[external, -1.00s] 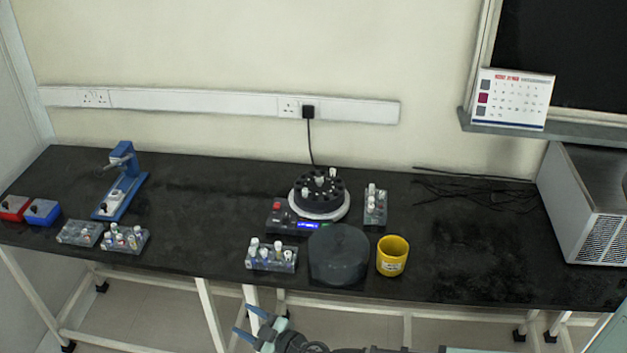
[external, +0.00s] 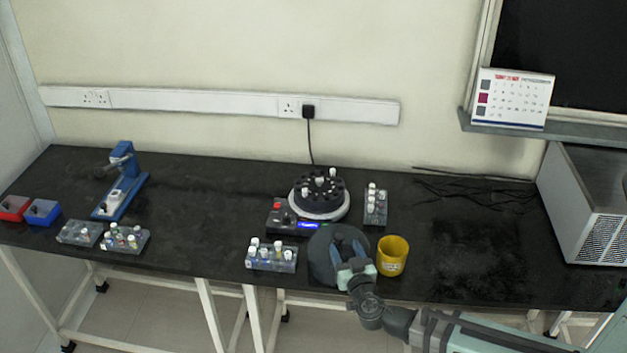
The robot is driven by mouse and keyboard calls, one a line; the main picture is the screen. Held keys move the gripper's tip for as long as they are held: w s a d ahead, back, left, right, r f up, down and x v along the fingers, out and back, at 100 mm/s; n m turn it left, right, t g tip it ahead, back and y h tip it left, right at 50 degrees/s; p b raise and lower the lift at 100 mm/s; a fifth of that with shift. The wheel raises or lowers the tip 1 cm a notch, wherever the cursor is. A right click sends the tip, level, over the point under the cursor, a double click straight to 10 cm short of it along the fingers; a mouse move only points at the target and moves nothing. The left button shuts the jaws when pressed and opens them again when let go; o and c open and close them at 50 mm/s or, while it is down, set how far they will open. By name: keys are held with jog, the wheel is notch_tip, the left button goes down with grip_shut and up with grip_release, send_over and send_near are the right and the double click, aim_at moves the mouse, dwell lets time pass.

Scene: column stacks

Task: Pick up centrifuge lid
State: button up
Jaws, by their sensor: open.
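The centrifuge lid (external: 324,257) is a dark, round, domed cover resting on the black bench near its front edge. My gripper (external: 350,249) is over the lid's right half, with its two blue fingers spread apart and pointing away from the camera. It hides the lid's middle and lower right, and I cannot tell whether the fingers touch the lid. The centrifuge (external: 318,206) stands uncovered behind the lid, with several white-capped tubes in its black rotor and a control panel at its front left.
A yellow cup (external: 392,262) stands close to the right of the lid. A tube rack (external: 271,264) is close on the left, and another rack (external: 375,214) is right of the centrifuge. The bench (external: 460,250) is clear right of the cup.

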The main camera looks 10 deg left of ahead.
aim_at(338, 234)
jog(key=x, duration=0.6)
jog(key=shift+s, duration=0.1)
jog(key=shift+c, duration=0.4)
grip_shut()
